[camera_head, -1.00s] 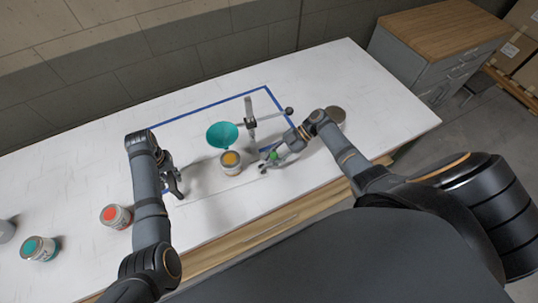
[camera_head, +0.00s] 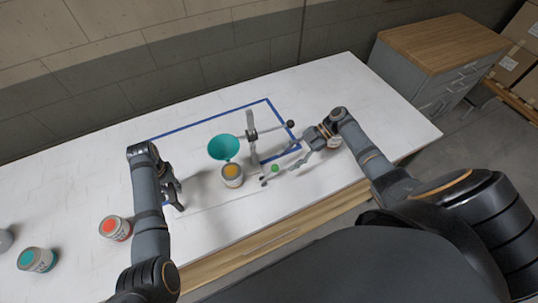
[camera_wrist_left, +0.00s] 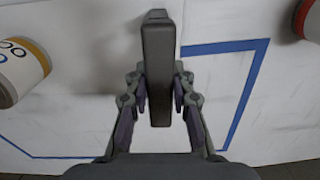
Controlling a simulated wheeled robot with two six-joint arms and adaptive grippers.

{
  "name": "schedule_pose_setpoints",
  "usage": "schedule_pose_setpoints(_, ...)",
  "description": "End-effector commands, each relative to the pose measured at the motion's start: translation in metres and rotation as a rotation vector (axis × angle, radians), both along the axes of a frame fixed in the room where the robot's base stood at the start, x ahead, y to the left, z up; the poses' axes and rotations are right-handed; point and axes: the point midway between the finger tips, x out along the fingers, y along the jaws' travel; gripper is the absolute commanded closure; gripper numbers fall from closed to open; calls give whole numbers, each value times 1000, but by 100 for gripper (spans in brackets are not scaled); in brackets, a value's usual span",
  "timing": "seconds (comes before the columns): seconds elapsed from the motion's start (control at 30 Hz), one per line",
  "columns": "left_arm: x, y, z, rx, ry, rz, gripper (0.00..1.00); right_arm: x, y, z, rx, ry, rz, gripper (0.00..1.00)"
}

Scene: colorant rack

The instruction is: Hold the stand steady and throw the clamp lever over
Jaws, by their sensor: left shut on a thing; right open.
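The grey stand (camera_head: 255,160) stands upright on the white table. It carries a teal funnel (camera_head: 222,147) and a cross rod with a dark ball end (camera_head: 290,123). A green knob (camera_head: 275,168), apparently on the clamp lever, is low beside the stand's foot. My left gripper (camera_head: 174,195) is left of the stand and apart from it. In the left wrist view it is shut on a dark grey bar (camera_wrist_left: 158,60); I cannot tell what the bar is. My right gripper (camera_head: 298,158) is open, right of the green knob and apart from it.
A can with yellow-orange contents (camera_head: 232,182) stands beneath the funnel. A red can (camera_head: 115,228) and a teal can (camera_head: 38,260) stand at the left. Blue tape (camera_head: 210,118) outlines an area.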

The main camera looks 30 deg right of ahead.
Motion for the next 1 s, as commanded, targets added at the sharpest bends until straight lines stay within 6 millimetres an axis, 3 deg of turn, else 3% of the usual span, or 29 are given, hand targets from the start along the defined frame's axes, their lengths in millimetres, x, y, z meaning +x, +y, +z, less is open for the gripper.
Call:
schedule_pose_setpoints(0.2, 0, 0, 0, 0, 0, 0, 100, 0, -29, 19, -1, -1, -1, 49)
schedule_pose_setpoints(0.53, 0, 0, 0, -1, 0, 0, 100, 0, -33, 22, 1, -1, 0, 49)
schedule_pose_setpoints(0.57, 0, 0, 0, -1, 0, 0, 73, 0, -33, 22, 1, 0, -1, 49)
schedule_pose_setpoints(0.7, 0, 0, 0, -1, 0, 0, 54, 0, -33, 22, 0, -1, -1, 49)
schedule_pose_setpoints(0.73, 0, 0, 0, -1, 0, 0, 51, 0, -33, 22, 0, -1, -1, 49)
schedule_pose_setpoints(1.0, 0, 0, 0, -1, 0, 0, 51, 0, -33, 22, 0, -1, -1, 49)
